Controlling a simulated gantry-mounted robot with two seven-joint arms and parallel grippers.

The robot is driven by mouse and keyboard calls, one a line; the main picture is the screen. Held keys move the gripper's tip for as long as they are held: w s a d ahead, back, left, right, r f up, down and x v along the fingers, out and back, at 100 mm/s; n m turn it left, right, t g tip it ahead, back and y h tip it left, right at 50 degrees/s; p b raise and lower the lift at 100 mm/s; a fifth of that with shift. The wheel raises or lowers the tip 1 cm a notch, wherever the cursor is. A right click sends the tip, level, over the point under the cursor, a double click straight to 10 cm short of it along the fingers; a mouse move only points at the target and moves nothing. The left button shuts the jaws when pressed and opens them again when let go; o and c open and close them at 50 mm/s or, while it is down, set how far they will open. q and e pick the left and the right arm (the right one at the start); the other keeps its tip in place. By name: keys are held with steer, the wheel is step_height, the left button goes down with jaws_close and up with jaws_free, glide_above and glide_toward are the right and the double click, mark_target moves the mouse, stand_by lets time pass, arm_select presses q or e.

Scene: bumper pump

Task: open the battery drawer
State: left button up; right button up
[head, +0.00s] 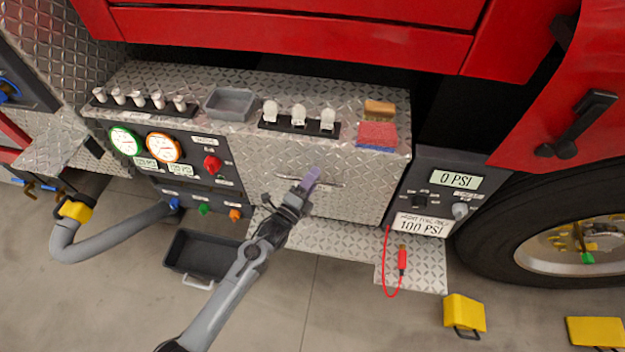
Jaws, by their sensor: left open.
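The drawer front (365,190) is a diamond-plate metal panel in the middle of the bumper, and it looks closed. Its thin horizontal bar handle (336,184) runs across the panel. My left gripper (312,177) is open, with its purple-grey fingertips at the handle. The fingers cover part of the handle, and I cannot tell whether they touch it or straddle it. My right gripper is not in view.
A gauge panel (190,181) with a grey hose (100,249) is on the left. A pressure panel (424,197) is on the right. Below are a step plate (345,240), a black bin (205,255), a red cable (402,259) and yellow chocks (464,312).

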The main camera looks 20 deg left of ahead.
arm_select(q)
jaws_close()
stand_by(0.3)
